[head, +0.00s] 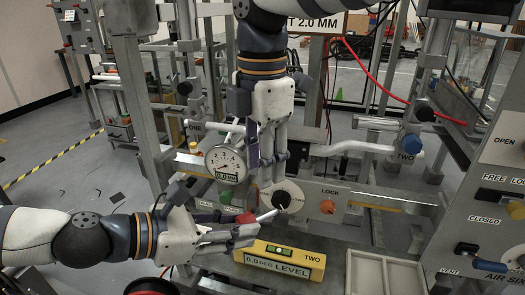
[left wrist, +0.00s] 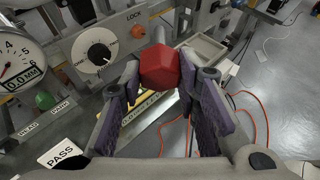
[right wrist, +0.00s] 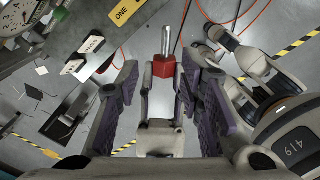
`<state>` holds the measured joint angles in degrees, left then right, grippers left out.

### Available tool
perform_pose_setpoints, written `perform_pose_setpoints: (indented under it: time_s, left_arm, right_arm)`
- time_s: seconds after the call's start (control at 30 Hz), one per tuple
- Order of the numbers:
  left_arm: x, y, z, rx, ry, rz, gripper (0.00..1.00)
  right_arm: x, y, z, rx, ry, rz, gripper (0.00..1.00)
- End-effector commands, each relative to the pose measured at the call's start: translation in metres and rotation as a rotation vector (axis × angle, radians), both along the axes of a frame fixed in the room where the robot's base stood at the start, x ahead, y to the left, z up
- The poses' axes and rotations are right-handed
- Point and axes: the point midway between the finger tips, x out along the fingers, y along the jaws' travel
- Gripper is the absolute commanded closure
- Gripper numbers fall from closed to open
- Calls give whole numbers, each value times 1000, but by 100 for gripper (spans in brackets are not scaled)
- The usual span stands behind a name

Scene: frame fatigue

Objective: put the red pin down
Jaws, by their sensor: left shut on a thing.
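The red pin has a red faceted head (head: 245,218) and a silver shaft that points to the right in the head view. My left gripper (head: 240,227) is shut on the red pin and holds it in front of the grey panel, above the yellow level block. In the left wrist view the red head (left wrist: 160,67) sits between the fingertips. My right gripper (head: 268,180) points down just above the pin, with its fingers apart. In the right wrist view the red pin (right wrist: 164,72) shows beyond the fingertips with its shaft upward. It is not clear whether they touch.
A yellow level block (head: 278,260) lies below the left gripper. A pale empty tray (head: 352,275) stands to its right. A dial gauge (head: 226,163), a black knob (head: 287,195) and an orange knob (head: 327,206) are close by. A grey switch panel (head: 470,215) stands at right.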

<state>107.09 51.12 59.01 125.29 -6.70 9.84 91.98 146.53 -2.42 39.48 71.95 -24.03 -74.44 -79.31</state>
Motion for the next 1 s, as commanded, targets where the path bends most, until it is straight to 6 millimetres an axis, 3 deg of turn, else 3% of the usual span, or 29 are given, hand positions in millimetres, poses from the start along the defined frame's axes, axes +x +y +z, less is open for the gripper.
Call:
perform_pose_setpoints:
  time_s: [0.2,0.4,0.77,0.93,1.0]
  left_arm:
    - [0,0,-1,0,1,0,100]
    - [0,0,0,0,0,0,100]
    - [0,0,0,0,0,0,100]
    - [0,0,0,0,0,-1,100]
    - [-1,-1,0,-1,1,-3,100]
  right_arm:
    - [-1,-1,-57,-2,8,-2,66]
    - [-1,-1,-91,-2,6,-2,66]
    - [-1,-1,-101,-1,3,-3,66]
    - [-1,0,-101,-1,3,-3,100]
    - [0,0,-101,0,2,-3,100]
